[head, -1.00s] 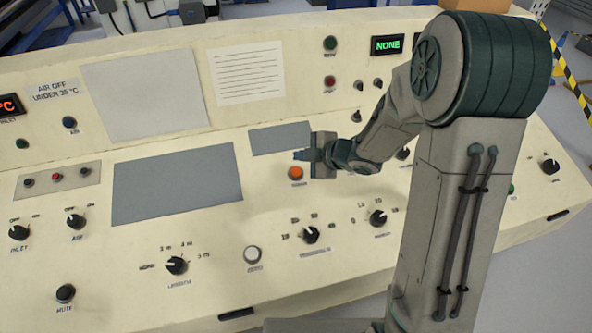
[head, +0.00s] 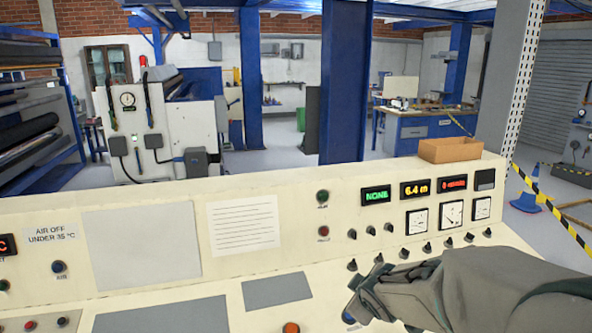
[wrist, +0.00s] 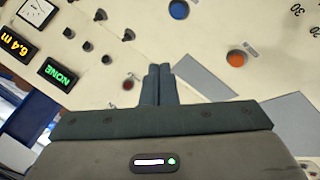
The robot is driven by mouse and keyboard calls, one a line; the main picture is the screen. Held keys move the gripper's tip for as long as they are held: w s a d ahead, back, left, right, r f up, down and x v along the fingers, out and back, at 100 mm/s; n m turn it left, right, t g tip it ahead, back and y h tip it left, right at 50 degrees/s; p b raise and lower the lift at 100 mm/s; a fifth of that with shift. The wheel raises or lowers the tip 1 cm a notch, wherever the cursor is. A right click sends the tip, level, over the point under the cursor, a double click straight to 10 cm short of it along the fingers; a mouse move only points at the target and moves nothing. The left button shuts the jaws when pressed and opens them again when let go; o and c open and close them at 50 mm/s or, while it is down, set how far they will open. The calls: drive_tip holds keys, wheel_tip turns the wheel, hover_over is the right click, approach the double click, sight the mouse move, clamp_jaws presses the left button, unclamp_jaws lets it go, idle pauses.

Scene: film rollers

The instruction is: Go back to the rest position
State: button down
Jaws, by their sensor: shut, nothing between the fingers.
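My gripper (head: 358,292) shows at the lower right in the head view, at the end of my arm, in front of the control console (head: 150,268). In the wrist view its two fingers (wrist: 157,70) are together with nothing between them. They are over the console's cream panel, and I cannot tell how far above it they are. An orange button (wrist: 237,58) and a blue button (wrist: 179,9) lie beyond the fingertips, apart from them in the picture. The rest of my arm is cut off by the head view's right edge.
The console has displays reading NONE (head: 376,196) and 6.4 m (head: 415,189), dials and several knobs. A cardboard box (head: 450,150) sits on its back edge. Behind are a blue pillar (head: 345,85) and a roller machine (head: 165,130). A blue cone (head: 528,196) stands at right.

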drive_tip(key=s+r+m+g, duration=0.1)
drive_tip(key=s+m, duration=0.4)
drive_tip(key=s, duration=0.5)
drive_tip(key=s+r+m+g, duration=0.2)
drive_tip(key=s+m+g, duration=0.2)
drive_tip(key=s, duration=0.7)
drive_tip(key=shift+d+m, duration=0.15)
drive_tip(key=shift+m, duration=0.45)
